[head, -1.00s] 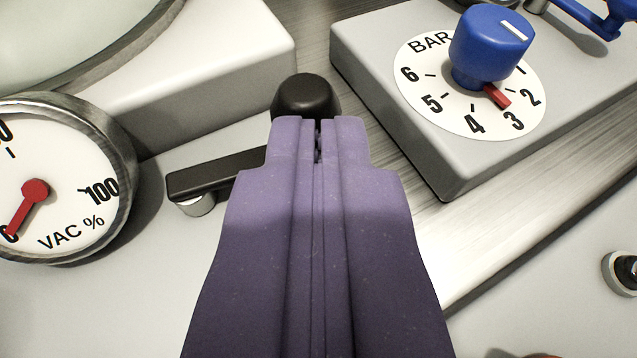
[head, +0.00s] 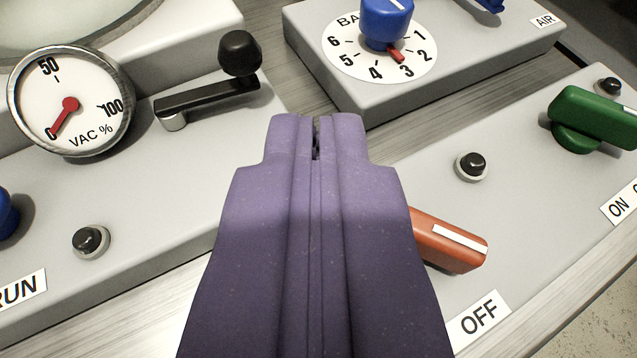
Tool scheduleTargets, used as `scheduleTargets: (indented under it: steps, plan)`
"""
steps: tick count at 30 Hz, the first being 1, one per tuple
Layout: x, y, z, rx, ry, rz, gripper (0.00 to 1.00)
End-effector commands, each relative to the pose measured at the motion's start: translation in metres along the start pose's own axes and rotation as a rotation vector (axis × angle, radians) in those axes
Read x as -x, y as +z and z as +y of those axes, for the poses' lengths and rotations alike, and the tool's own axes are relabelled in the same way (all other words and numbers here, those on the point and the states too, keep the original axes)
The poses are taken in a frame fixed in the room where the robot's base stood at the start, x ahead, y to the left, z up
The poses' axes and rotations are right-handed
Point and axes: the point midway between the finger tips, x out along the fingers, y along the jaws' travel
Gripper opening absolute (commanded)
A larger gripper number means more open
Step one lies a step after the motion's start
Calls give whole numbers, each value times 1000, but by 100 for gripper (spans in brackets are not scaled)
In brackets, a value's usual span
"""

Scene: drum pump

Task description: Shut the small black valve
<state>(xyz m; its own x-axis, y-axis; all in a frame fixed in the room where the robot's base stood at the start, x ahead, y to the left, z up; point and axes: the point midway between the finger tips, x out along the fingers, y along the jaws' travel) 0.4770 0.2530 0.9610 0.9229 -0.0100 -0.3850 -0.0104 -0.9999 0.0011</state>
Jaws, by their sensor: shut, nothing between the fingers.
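A small black lever (head: 205,96) with a round upright black knob (head: 240,53) at its right end sits on a light grey panel at the upper left. Its silver pivot (head: 172,122) is at the lever's left end, beside the vacuum gauge. The lever points right and slightly toward the back. My purple gripper (head: 316,118) is shut and empty. Its tips are to the right of and nearer than the black knob in the picture, apart from it.
The vacuum gauge (head: 100,105) has its red needle at 0. A blue knob (head: 386,22) stands on a BAR dial (head: 345,66) at the back. An orange switch (head: 450,240) is just right of my gripper. A green switch (head: 592,118) and small black buttons (head: 471,166) lie farther right.

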Motion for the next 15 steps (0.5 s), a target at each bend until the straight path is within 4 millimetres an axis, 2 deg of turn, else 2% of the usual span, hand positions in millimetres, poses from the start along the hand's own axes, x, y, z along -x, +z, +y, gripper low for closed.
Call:
scheduleTargets:
  steps: [7, 15]
  plan:
    - [38, -3, 18, 2, -2, -1, 0]
    - [52, -3, 25, 0, -1, 1, 0]
